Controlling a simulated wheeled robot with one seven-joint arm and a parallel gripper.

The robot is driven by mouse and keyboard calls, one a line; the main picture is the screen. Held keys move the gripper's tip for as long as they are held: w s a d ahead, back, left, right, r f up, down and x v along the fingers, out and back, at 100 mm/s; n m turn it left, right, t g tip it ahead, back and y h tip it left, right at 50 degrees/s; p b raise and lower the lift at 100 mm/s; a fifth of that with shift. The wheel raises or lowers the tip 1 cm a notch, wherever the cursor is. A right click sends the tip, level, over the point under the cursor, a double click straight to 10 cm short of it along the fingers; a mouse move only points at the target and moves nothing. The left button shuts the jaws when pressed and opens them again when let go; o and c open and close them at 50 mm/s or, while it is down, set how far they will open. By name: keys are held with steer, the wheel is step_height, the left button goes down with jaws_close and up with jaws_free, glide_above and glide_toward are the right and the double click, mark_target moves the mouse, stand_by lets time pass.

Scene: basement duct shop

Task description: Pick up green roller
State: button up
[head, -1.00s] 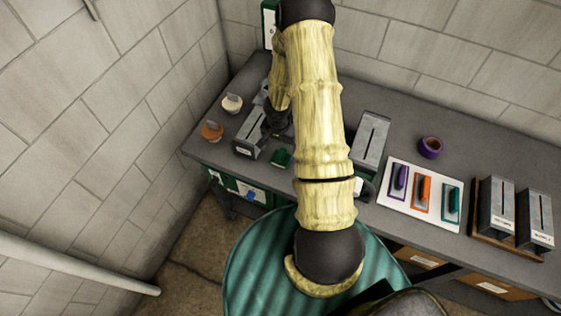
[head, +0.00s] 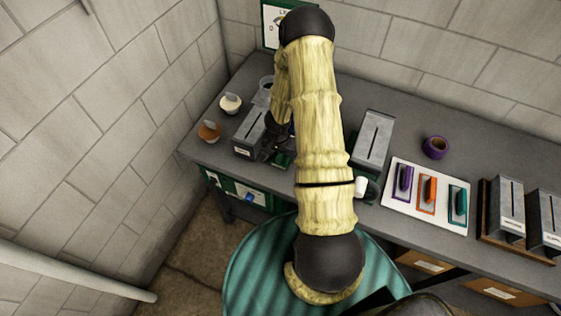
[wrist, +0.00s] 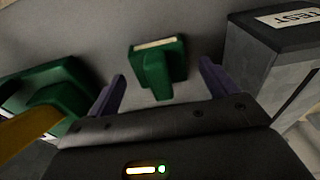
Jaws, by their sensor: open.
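A green block with a raised green handle and a pale strip, which looks like the green roller, lies on the grey bench (head: 330,92). In the wrist view this green roller (wrist: 158,68) is ahead of my gripper (wrist: 160,85), between the lines of its two purple fingers. The fingers are apart and nothing is between their tips. In the head view the roller (head: 281,161) shows just right of a grey slotted box, partly covered by my dark gripper (head: 279,145). A second green handled piece (wrist: 45,90) lies at the wrist view's left.
The grey TEST box (wrist: 268,55) stands close on the wrist view's right; it also shows in the head view (head: 248,132). Another grey slotted box (head: 373,140), a purple ring (head: 435,147) and a white board (head: 392,203) with coloured handled tools stand to the right.

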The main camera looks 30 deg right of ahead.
steer(key=shift+d+f, duration=0.1)
steer(key=shift+f, duration=0.15)
stand_by(0.3)
steer(key=c, duration=1.1)
step_height(320, 180, up, 10)
steer(key=p, duration=0.6)
steer(key=shift+r, duration=0.1)
steer(key=shift+w, duration=0.15)
